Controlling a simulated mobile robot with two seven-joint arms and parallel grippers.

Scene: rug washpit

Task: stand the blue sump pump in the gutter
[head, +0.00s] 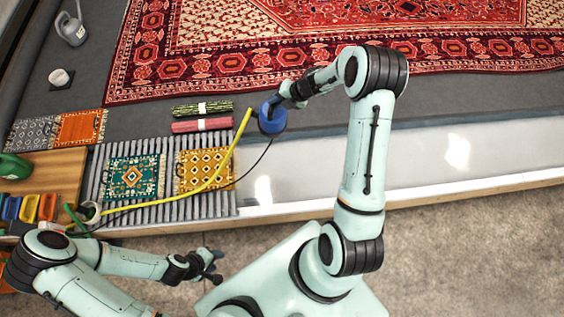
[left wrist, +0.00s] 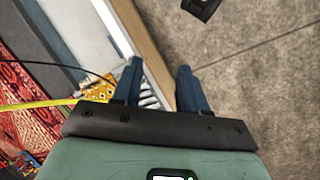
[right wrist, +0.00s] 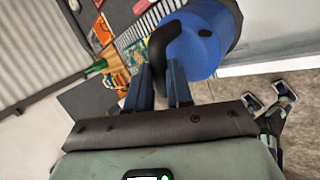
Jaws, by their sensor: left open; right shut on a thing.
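The blue sump pump (head: 271,121) hangs from my right gripper (head: 284,96), near the back edge of the pale, shiny gutter (head: 310,170). A yellow hose and a black cable run from it to the left. In the right wrist view the pump's blue body (right wrist: 205,48) shows, and my right gripper (right wrist: 160,84) is shut on its black handle. I cannot tell how high the pump is. My left gripper (head: 212,266) is open and empty over the floor in front of the gutter; its spread fingers show in the left wrist view (left wrist: 158,88).
A slatted grate (head: 228,203) with two small rugs covers the gutter's left part. Two rolled rugs (head: 202,125) lie just left of the pump. A big red rug (head: 230,70) lies behind. The gutter right of the grate looks clear.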

